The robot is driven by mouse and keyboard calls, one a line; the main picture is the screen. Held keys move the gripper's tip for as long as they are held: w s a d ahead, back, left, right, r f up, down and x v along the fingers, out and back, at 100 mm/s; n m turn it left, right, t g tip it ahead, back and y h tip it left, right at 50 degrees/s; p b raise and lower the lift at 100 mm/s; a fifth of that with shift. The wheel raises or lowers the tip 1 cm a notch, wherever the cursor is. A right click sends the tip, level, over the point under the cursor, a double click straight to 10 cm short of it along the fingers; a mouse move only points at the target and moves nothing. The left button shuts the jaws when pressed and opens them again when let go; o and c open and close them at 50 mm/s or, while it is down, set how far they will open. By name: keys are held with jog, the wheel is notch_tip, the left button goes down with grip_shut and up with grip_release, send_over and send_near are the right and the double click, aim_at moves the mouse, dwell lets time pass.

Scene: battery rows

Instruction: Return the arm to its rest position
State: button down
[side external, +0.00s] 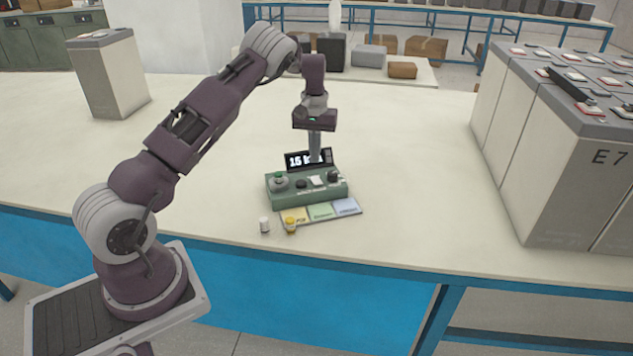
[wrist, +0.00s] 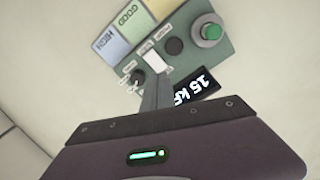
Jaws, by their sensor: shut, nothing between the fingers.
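My gripper (side external: 315,158) is shut and empty. It points down just above the back of a green tester box (side external: 306,194), near the display that reads "15" with letters partly hidden behind the fingers. In the wrist view the closed fingers (wrist: 155,95) reach over the edge of the box beside the display (wrist: 196,93). The box carries a green button (wrist: 211,31), dark knobs and a white switch. I cannot tell whether the fingertips touch the box.
A card with yellow, green and blue fields (side external: 321,211) lies before the box. Large grey battery cells (side external: 565,150) fill the right. Another cell (side external: 107,75) stands back left.

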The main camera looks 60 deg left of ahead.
jog(key=shift+r, duration=0.85)
jog(key=s+d+r+m+t, duration=0.1)
jog(key=s+d+r, duration=0.3)
jog(key=d+r, duration=0.25)
jog(key=s+d+r+m+t+h, duration=0.1)
jog(key=s+d+r, duration=0.3)
jog(key=d+r, duration=0.3)
jog(key=s+d+r+m+t, duration=0.1)
jog(key=s+d+r, duration=0.35)
jog(key=r, duration=0.35)
jog(key=s+d+m+t, duration=0.1)
jog(key=s+d+m, duration=0.1)
jog(key=s, duration=0.5)
jog(key=s+d+m, duration=0.2)
jog(key=s+d, duration=0.2)
jog(key=s, duration=0.2)
jog(key=s+d+f+m+t+y, duration=0.1)
jog(key=s+d+m, duration=0.1)
jog(key=s, duration=0.5)
jog(key=shift+s+d+t, duration=0.3)
jog(key=shift+d, duration=0.6)
